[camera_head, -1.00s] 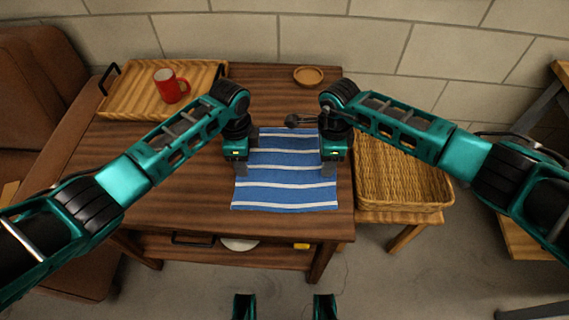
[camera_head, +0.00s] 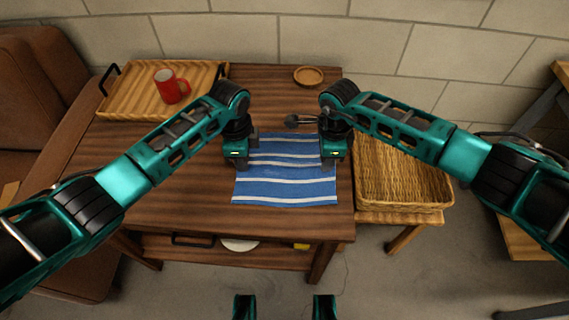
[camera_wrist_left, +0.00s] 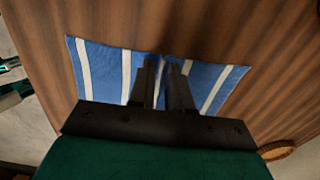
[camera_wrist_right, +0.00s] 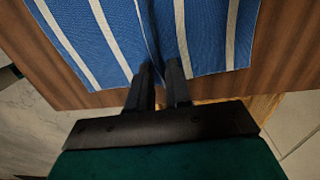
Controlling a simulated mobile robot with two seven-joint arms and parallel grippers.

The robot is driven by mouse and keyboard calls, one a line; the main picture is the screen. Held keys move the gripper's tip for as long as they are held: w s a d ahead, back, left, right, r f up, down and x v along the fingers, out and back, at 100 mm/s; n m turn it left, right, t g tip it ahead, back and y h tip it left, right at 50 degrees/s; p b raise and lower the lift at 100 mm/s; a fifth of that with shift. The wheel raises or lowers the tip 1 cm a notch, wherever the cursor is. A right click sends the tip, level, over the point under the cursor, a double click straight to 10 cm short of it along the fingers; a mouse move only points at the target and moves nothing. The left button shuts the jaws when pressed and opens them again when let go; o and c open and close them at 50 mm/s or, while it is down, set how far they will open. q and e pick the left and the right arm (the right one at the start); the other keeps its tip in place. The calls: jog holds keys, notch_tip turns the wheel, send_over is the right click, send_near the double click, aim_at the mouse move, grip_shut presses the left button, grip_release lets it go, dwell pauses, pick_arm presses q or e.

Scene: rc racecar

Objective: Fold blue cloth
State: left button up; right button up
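The blue cloth (camera_head: 285,188) with white stripes lies on the wooden table, its middle drawn up into a crease between my grippers. My left gripper (camera_head: 239,165) is at the cloth's left edge. In the left wrist view its fingers (camera_wrist_left: 163,82) are close together with a pinch of cloth (camera_wrist_left: 208,82) between them. My right gripper (camera_head: 329,164) is at the cloth's right edge. In the right wrist view its fingers (camera_wrist_right: 160,85) are close together at the end of a crease in the cloth (camera_wrist_right: 205,30). The arms hide parts of both side edges.
A wooden tray (camera_head: 128,97) with a red mug (camera_head: 170,86) stands at the back left. A round brown dish (camera_head: 308,75) and a small dark object (camera_head: 292,121) lie behind the cloth. A wicker basket (camera_head: 400,188) stands right of the table. The table's front left is clear.

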pick_arm(q)
jog(key=shift+f, duration=0.1)
grip_shut()
pick_arm(e)
jog(key=shift+s+f, duration=0.1)
grip_shut()
pick_arm(q)
jog(key=shift+r, duration=0.2)
pick_arm(e)
jog(key=shift+r, duration=0.2)
